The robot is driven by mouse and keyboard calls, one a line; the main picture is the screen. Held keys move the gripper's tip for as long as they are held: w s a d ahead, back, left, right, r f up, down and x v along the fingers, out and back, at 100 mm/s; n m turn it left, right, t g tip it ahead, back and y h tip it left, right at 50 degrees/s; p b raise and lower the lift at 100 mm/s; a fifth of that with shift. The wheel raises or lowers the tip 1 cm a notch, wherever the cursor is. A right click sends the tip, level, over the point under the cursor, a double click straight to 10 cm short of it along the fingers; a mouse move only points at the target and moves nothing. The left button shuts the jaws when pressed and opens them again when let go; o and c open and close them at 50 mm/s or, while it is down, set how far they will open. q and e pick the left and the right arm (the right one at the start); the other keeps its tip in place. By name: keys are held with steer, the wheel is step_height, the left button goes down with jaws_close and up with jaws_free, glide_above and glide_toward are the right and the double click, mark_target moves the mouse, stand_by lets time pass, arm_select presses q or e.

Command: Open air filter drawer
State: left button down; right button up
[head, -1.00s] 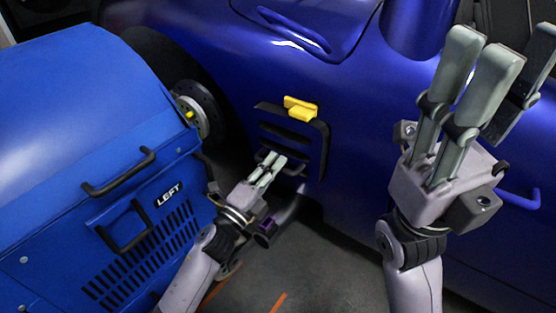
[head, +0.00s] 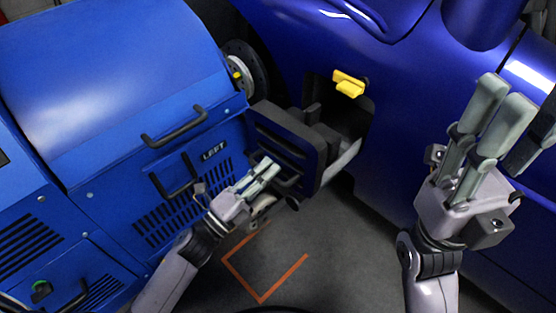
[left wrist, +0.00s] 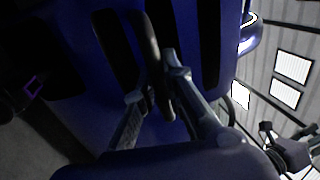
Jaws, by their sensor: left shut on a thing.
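The air filter drawer (head: 300,150) stands pulled out of the dark opening in the blue car body, its slotted front panel facing my left arm. Its dark handle (head: 287,181) is at the lower front. My left gripper (head: 270,170) is shut on this handle; in the left wrist view the dark handle bar (left wrist: 152,55) runs between the fingers (left wrist: 155,88). The yellow latch (head: 348,83) sits on the car body above the opening. My right gripper (head: 506,115) is open and empty, fingers pointing up, in front of the car at the right.
A blue dynamometer cabinet (head: 120,95) marked LEFT, with black handles (head: 174,128), stands at the left, close to the drawer's left side. A wheel hub disc (head: 245,72) lies between cabinet and car. Grey floor (head: 330,240) with orange marking (head: 262,298) is free below the drawer.

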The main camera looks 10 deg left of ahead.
arm_select(q)
steer(key=shift+s+a, duration=0.35)
steer(key=shift+s, duration=0.15)
steer(key=shift+f, duration=0.1)
steer(key=c, duration=1.7)
jaws_free()
steer(key=shift+o, duration=0.2)
steer(key=v, duration=1.2)
